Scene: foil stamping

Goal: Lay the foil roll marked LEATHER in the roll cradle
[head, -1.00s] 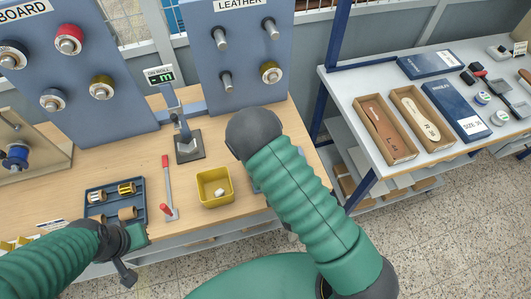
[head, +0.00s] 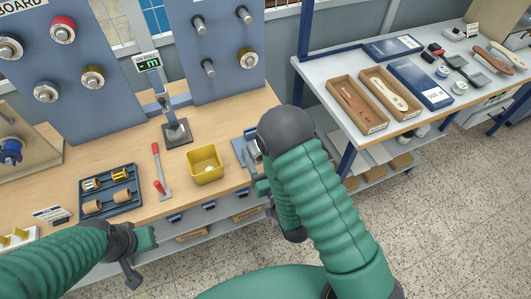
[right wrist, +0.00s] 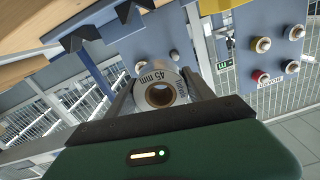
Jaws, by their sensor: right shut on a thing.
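In the right wrist view my right gripper (right wrist: 158,88) is shut on a silver foil roll (right wrist: 172,75), its end with the brown core towards the camera. The end label reads "45 mm"; I cannot read LEATHER on it. A dark notched piece (right wrist: 92,22), which looks like the roll cradle, is above and left of the roll, apart from it. In the head view a blue-grey fixture (head: 239,147) at the bench's right edge is partly hidden by my right arm. My left gripper (head: 142,240) is over the front edge of the bench; its jaws are unclear.
A yellow bin (head: 205,180), a red-handled lever (head: 157,165), a blue tray (head: 124,203) of small rolls and a scale post (head: 176,130) stand on the bench. Pegboards stand behind. A shelf table (head: 322,100) with boxes is at right.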

